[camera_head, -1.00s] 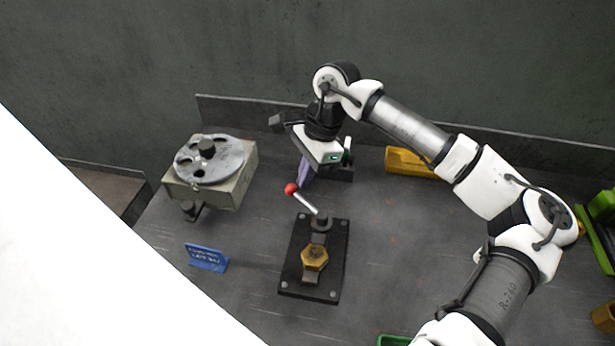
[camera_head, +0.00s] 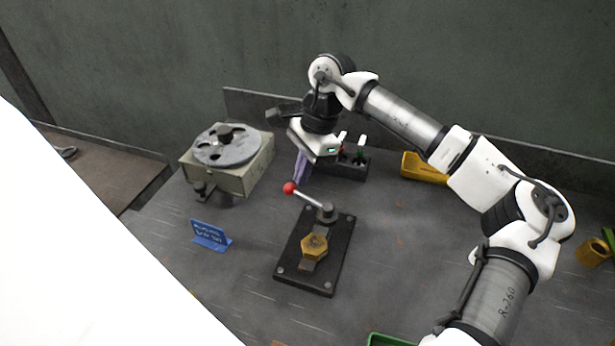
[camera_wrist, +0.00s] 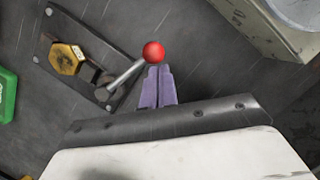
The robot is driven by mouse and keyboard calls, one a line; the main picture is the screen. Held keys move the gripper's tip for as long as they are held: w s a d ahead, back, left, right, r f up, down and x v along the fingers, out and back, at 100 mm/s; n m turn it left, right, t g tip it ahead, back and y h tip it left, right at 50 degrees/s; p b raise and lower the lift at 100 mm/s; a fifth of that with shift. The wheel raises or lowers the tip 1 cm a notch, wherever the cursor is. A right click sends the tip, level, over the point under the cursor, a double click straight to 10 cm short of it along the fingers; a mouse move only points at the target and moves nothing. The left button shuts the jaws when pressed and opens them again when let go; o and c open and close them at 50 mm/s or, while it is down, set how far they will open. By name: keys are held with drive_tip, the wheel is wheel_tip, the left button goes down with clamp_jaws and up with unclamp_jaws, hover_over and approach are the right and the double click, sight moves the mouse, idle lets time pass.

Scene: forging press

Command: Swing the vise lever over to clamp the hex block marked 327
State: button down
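The vise (camera_head: 290,272) is a black plate bolted on the bench, with a brass hex block (camera_head: 314,246) on it; no number on the block is readable. The vise lever (camera_head: 308,200), a steel rod with a red ball (camera_head: 290,188), points left and back from its pivot. My gripper (camera_head: 299,178) reaches down behind the ball with purple fingers. In the wrist view, the fingers (camera_wrist: 158,68) are closed together, tips right at the red ball (camera_wrist: 153,52), which is not between them. I cannot tell if they touch. The hex block (camera_wrist: 66,59) is left there.
A grey box with a round slotted disc (camera_head: 228,148) stands at the back left. A blue sign (camera_head: 210,236) stands left of the vise. A dark holder (camera_head: 352,163) and a yellow bin (camera_head: 424,168) are behind. A green bin edge (camera_head: 388,340) shows in front.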

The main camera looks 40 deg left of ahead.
sight(288, 191)
drive_tip(key=shift+s+a+f+b, duration=0.15)
drive_tip(key=shift+s+f+b, duration=0.1)
drive_tip(key=shift+s+b, duration=0.5)
drive_tip(key=s+b, duration=0.2)
drive_tip(key=shift+s+b, duration=0.35)
drive_tip(key=shift+s+d+b, duration=0.25)
drive_tip(key=shift+s+b, duration=0.6)
drive_tip(key=shift+s, duration=0.1)
drive_tip(key=shift+s+d+r+b, duration=0.1)
drive_tip(key=shift+s+d+b, duration=0.3)
drive_tip(key=shift+s, duration=0.2)
drive_tip(key=shift+s+d+r+b, duration=0.1)
drive_tip(key=shift+s+d+b, duration=0.2)
drive_tip(key=shift+s+b, duration=0.25)
drive_tip(key=shift+s, duration=0.1)
